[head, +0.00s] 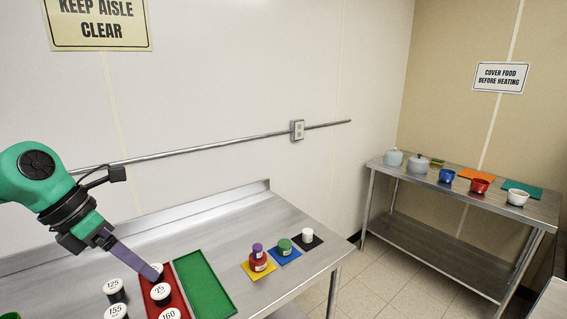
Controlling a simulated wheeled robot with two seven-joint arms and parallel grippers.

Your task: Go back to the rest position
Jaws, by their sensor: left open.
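My left arm comes in from the left, and its gripper (150,270) points down and to the right over the near steel table (218,239). Its purple fingers end close to a black jar with a white lid (160,292) marked 75, at the red tray (178,276). The jaws are open, but the fingers overlap in this view. I cannot tell whether a fingertip touches a jar. Another white lid is partly hidden behind the fingertips. My right gripper is not in view.
An empty green tray (204,284) lies right of the red one. More black jars (115,289) stand left of it. A red bottle (258,262), a green jar (284,247) and a white-topped jar (307,235) stand on coloured mats. A far table (395,172) holds pots and bowls.

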